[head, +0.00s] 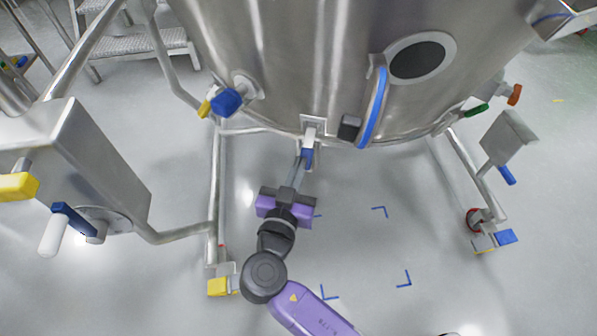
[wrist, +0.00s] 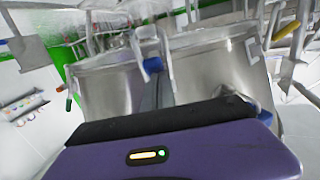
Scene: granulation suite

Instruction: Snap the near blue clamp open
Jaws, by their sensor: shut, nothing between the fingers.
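The near blue clamp (head: 308,155) hangs below a pale metal bracket on the lower front of the big steel vessel (head: 290,60). My gripper (head: 301,165) points up at it in the head view, with its fingers shut and empty. The fingertips are at or just beside the blue part; I cannot tell whether they touch it.
A blue valve knob (head: 227,102) is on the vessel's left and a long blue handle (head: 373,108) beside the round port. Frame legs stand left and right. A steel cabinet (head: 100,165) is at the left. The floor with blue corner marks (head: 380,210) is clear.

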